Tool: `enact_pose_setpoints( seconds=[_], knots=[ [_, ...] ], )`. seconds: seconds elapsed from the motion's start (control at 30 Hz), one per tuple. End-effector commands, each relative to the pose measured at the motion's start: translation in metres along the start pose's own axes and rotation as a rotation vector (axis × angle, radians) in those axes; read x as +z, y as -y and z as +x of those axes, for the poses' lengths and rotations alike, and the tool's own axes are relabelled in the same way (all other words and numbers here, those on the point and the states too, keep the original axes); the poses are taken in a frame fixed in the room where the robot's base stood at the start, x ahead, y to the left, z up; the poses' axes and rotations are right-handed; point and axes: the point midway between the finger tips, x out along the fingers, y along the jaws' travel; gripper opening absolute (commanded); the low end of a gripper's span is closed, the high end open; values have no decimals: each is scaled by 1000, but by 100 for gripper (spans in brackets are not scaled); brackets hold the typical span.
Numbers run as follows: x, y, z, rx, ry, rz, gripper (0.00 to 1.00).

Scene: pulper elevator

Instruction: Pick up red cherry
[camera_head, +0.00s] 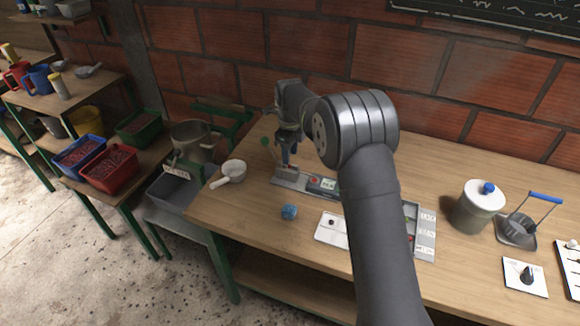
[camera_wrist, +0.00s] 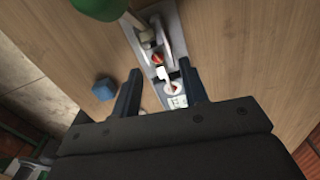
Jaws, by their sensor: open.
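My gripper (camera_head: 289,152) is above the left part of a grey panel on the wooden table. In the wrist view my gripper (camera_wrist: 160,66) has its two dark blue fingers apart with nothing held between them. The panel (camera_wrist: 170,24) lies below them and carries a small red round thing (camera_wrist: 157,59). I cannot tell whether this is a cherry or a button. A small dark red thing (camera_head: 331,222) lies on a white plate (camera_head: 330,236) right of the gripper; it may be a cherry. My arm hides part of the tray beside it.
A blue block (camera_head: 289,212) stands on the table near the panel. A white scoop (camera_head: 231,172) lies at the left. A lidded jar (camera_head: 480,207) and a blue-handled tool (camera_head: 518,226) stand at the right. A red crate (camera_head: 112,170) of dark red fruit stands on the left bench.

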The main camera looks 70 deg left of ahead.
Motion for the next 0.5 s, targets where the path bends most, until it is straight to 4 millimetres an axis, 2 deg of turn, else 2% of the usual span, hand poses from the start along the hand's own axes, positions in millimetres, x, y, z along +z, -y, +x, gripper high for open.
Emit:
enact_pose_setpoints(
  seconds=[0.1,0.2,0.5],
  knots=[
    [-3,-4,20,3,-3,0,40],
    [-2,-4,31,1,-1,0,40],
    [-2,-4,35,0,0,0,40]
  ],
)
